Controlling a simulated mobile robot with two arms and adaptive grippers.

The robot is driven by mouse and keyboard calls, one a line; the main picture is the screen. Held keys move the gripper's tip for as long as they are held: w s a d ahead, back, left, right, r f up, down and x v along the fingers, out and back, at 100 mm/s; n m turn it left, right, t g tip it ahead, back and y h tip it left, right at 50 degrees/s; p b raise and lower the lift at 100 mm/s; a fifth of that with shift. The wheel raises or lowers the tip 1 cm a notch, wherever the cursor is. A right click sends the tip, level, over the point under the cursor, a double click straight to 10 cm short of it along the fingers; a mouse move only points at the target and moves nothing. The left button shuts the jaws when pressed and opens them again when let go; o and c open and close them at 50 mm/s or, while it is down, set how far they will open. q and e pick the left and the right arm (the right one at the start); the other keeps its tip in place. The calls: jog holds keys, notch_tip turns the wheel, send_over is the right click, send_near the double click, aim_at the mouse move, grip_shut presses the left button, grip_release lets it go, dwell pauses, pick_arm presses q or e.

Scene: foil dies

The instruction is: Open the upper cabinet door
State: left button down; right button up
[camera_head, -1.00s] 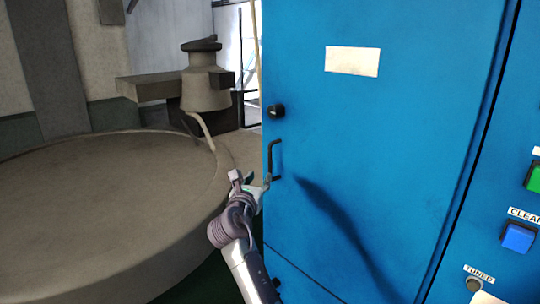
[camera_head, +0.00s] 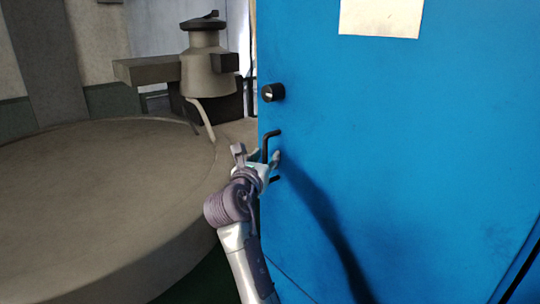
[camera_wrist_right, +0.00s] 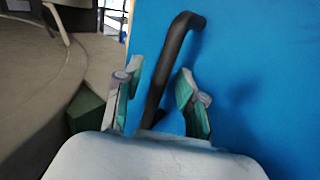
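The blue cabinet door (camera_head: 400,150) fills the right of the head view. No open gap shows along its edges in view. A black bar handle (camera_head: 266,146) stands upright near its left edge, below a black round knob (camera_head: 272,92). My right gripper (camera_head: 267,160) is at the handle and covers part of it. In the right wrist view my right gripper (camera_wrist_right: 158,98) is open, with one finger on each side of the handle (camera_wrist_right: 168,68). Neither finger clearly touches the bar. My left gripper is not in view.
A large round grey-brown platform (camera_head: 100,200) lies left of the cabinet. A grey machine part (camera_head: 207,70) stands behind it. A white label (camera_head: 381,16) is on the upper door. A seam (camera_head: 285,278) runs below the door at the lower left.

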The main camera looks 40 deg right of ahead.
jog(key=shift+w+d, duration=0.15)
jog(key=shift+d, duration=0.05)
jog(key=shift+a+r, duration=0.2)
jog(key=shift+r, duration=0.05)
grip_shut()
